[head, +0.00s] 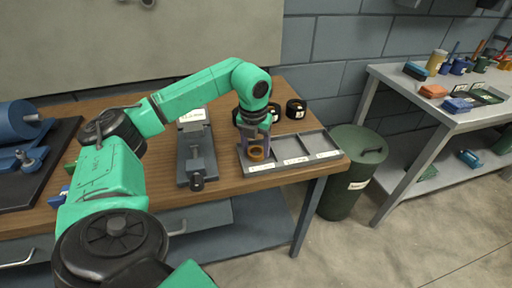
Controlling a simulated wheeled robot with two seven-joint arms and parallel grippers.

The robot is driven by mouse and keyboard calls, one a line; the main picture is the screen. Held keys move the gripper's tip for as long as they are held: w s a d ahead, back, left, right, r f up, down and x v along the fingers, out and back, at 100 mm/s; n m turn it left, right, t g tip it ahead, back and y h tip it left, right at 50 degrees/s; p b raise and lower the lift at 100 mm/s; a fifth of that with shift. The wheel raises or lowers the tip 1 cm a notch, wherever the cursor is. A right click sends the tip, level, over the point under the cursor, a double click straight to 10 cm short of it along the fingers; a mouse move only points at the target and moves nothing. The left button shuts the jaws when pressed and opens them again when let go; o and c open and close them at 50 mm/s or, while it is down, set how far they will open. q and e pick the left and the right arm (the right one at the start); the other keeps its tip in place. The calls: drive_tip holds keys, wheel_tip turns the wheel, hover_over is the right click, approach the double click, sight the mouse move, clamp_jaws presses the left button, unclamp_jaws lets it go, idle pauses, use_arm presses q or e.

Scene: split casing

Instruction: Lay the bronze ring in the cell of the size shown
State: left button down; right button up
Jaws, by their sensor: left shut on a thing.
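The bronze ring (257,154) is at the left cell of a grey tray with three cells in a row (309,160). My left gripper (257,147) points down over that cell and is shut on the ring. I cannot tell whether the ring touches the cell floor. Small white labels run along the tray's front edge; their print is too small to read. The middle and right cells look empty. My right gripper is not in view.
A green lidded bin (345,190) is right of the wooden bench (230,183). A blue machine (18,130) is at far left.

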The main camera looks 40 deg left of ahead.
sight(254, 160)
use_arm(q)
drive_tip(key=shift+f, duration=0.1)
drive_tip(key=shift+c, duration=0.5)
unclamp_jaws()
wheel_tip(254, 160, up, 12)
drive_tip(key=s, duration=0.1)
drive_tip(key=shift+s+d+p, duration=0.2)
drive_tip(key=shift+d+p, duration=0.1)
drive_tip(key=shift+p, duration=0.05)
